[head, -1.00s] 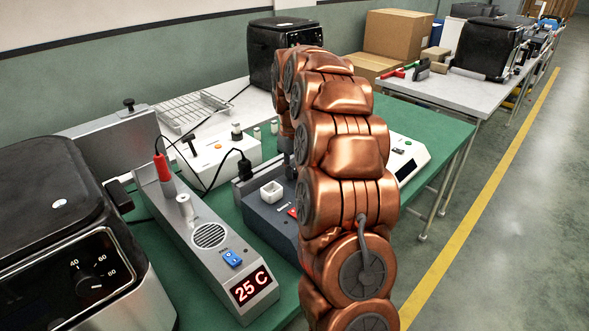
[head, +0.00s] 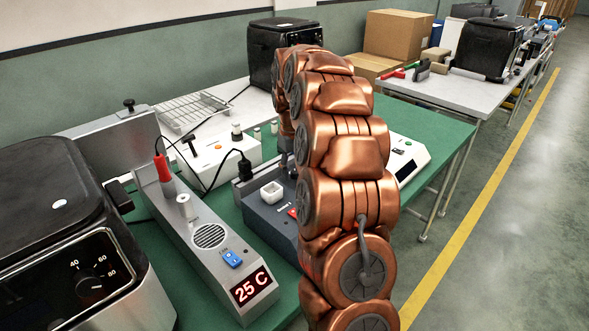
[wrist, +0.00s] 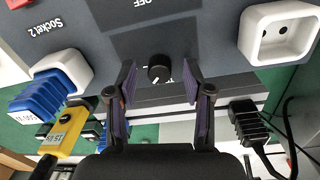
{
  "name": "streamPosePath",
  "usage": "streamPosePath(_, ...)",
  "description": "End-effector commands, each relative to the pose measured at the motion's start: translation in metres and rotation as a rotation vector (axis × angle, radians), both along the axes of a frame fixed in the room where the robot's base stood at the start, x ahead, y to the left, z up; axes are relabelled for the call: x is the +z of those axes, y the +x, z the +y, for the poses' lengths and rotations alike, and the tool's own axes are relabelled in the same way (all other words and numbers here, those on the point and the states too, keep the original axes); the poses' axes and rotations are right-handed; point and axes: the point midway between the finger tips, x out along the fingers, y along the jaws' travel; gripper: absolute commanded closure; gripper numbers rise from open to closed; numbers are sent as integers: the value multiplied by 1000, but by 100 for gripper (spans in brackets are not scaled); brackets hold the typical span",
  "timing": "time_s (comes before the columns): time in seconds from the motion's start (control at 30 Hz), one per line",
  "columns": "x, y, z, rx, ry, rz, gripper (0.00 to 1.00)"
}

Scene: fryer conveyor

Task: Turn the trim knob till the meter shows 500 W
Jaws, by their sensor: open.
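The trim knob (wrist: 159,70) is a small round black knob with a white pointer line, on the dark grey panel in the wrist view. My gripper (wrist: 159,84) is open, one finger on each side of the knob, with gaps between fingers and knob. In the head view, my arm hides the knob and gripper. The dark grey unit (head: 262,212) shows left of my arm there. A darker rectangle (wrist: 155,38) beyond the knob has "OFF" lettering near the picture's edge. I cannot read any watt figure.
In the wrist view, a blue plug (wrist: 48,97) sits by the white Socket 2 (wrist: 68,70). A yellow plug (wrist: 64,130), a black plug (wrist: 250,122) with cable and an empty white socket (wrist: 279,30) are nearby. A heater unit reading 25 C (head: 212,262) stands left.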

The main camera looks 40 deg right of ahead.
Motion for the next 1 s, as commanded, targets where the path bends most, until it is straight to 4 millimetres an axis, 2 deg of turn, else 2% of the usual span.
streamPosePath(0.6,91,1,4,0,-2,-4,49)
streamPosePath(0.8,108,1,5,0,-1,-1,49)
streamPosePath(1.0,117,1,5,0,-2,-4,49)
